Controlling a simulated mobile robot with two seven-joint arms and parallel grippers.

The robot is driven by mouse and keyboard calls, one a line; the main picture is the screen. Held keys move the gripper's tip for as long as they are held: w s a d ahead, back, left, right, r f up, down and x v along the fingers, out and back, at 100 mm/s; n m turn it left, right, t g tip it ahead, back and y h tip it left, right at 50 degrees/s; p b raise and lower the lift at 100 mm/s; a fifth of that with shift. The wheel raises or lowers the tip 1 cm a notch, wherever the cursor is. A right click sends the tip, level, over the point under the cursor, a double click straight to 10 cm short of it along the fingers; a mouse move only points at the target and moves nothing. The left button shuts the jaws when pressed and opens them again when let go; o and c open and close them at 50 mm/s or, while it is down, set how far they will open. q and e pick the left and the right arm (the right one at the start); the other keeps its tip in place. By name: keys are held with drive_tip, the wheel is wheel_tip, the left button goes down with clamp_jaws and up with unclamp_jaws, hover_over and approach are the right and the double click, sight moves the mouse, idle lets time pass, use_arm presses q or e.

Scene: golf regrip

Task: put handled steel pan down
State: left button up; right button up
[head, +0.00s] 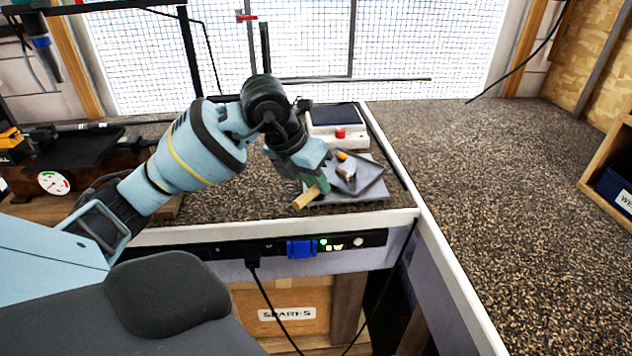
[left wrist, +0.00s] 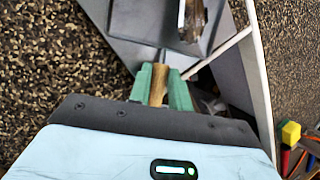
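The handled steel pan (head: 374,184) is a shallow grey square pan with a wooden handle (head: 304,199). My left gripper (head: 315,183) has green fingers, closed around the handle from both sides; in the left wrist view the handle (left wrist: 158,84) shows between the fingers. The pan is at the right end of the bench section, over a flat grey plate (head: 345,198). I cannot tell whether the pan touches the plate. A small item with an orange-yellow part (head: 346,170) lies in the pan. My right gripper is in neither view.
A white device (head: 338,133) with a dark top and red button stands just behind the pan. A white strip (head: 392,160) edges the bench at right. The speckled bench top (head: 500,170) beyond it is largely clear. A round gauge (head: 52,182) is at left.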

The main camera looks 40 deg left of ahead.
use_arm(q)
drive_tip(key=shift+o, duration=0.6)
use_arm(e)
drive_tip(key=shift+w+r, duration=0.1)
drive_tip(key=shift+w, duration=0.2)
use_arm(q)
drive_tip(key=v, duration=1.2)
drive_tip(key=shift+p, duration=0.4)
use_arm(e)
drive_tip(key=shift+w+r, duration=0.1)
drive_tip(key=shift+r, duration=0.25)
